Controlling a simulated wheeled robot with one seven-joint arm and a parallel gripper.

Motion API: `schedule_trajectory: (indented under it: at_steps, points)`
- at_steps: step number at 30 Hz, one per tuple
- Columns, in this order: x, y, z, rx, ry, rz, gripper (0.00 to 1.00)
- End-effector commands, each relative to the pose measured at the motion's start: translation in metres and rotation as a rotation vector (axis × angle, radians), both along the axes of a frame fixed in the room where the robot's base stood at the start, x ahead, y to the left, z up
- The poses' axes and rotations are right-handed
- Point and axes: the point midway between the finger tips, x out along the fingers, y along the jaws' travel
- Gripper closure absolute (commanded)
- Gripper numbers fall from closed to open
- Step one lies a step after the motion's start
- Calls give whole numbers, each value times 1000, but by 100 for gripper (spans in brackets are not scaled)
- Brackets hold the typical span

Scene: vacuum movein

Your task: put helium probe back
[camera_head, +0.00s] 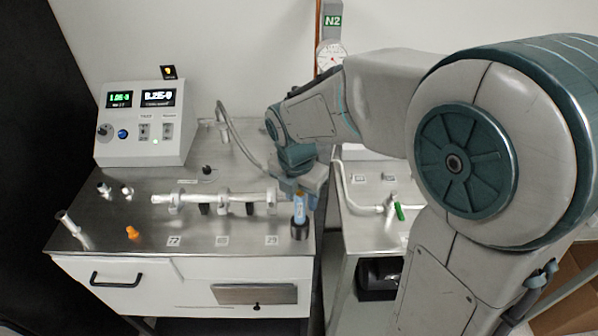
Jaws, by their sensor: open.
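A small blue cylinder with a pale label (299,207), which looks like the helium probe, stands upright at the front right of the steel-topped cart. Its lower end is in or on a dark round base (299,231); I cannot tell which. My gripper (303,187) is open, pointing down right at the top of the blue cylinder. The fingertips are small and partly hidden by the wrist, so I cannot tell whether they are around the cylinder or just above it.
A metal pipe manifold (238,197) lies left of my gripper. A white instrument box (145,128) with two displays stands behind it. An orange piece (132,232) and a metal tube (70,226) are at the front left. A second bench (364,229) with a green-handled valve (399,212) stands right.

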Motion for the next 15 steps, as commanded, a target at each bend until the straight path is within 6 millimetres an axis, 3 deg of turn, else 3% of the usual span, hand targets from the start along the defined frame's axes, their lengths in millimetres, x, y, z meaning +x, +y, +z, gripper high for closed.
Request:
schedule_trajectory:
  at_steps: [9,15]
  points:
    - [-6,6,72,3,-6,0,56]
    - [-10,8,100,3,-2,-1,56]
